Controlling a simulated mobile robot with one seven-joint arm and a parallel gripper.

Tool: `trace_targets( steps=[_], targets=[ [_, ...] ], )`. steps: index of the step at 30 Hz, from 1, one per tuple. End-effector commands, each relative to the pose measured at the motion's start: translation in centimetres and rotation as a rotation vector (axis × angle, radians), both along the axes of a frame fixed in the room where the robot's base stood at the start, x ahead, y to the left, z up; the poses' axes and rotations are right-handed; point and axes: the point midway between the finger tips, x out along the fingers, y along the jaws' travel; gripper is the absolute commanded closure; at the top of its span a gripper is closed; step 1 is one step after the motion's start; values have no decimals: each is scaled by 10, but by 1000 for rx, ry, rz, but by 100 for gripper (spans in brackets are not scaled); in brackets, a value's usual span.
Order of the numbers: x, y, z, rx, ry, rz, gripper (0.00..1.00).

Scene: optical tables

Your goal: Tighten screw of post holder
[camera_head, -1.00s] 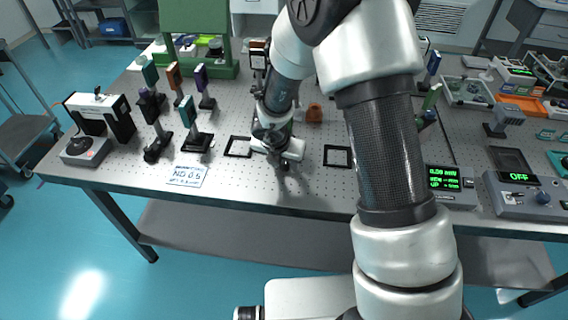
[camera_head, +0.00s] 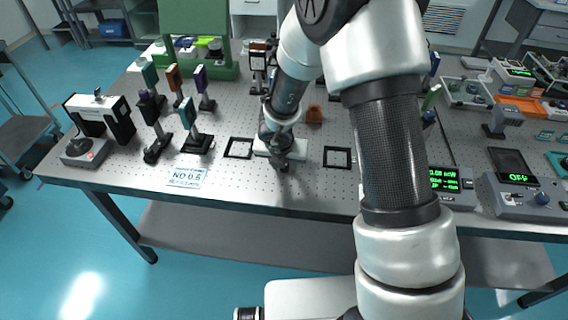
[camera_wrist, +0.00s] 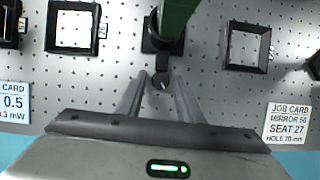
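In the wrist view, a dark post holder (camera_wrist: 155,42) stands on the perforated table under a green mount (camera_wrist: 178,14). A small round screw head (camera_wrist: 161,83) is at its near side. My gripper (camera_wrist: 160,86) has its two grey fingers on either side of the screw head, with a narrow gap visible between them; I cannot tell whether they touch it. In the head view, my gripper (camera_head: 280,160) is low over the front middle of the table, and my arm hides most of the post holder.
Black square frames lie left (camera_wrist: 73,27) and right (camera_wrist: 247,47) of the post holder. A job card (camera_wrist: 287,124) lies at right. Several mounted optics stand at the table's left, near a black-and-white device (camera_head: 100,115). A green-display meter (camera_head: 447,184) sits right of my arm.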

Motion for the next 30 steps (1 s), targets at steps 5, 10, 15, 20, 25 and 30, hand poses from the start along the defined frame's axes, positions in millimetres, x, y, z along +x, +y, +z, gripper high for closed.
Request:
trace_targets(
  steps=[5, 10, 15, 20, 25, 30],
  targets=[
    [0, 0, 0, 0, 0, 0, 61],
    [0, 0, 2, 0, 0, -1, 61],
    [-6, 2, 21, 1, -3, -1, 61],
    [-19, 4, 56, 1, -3, -1, 61],
    [-35, 8, 96, 1, -3, -1, 61],
    [-49, 12, 130, 1, -3, -1, 61]
  ],
)
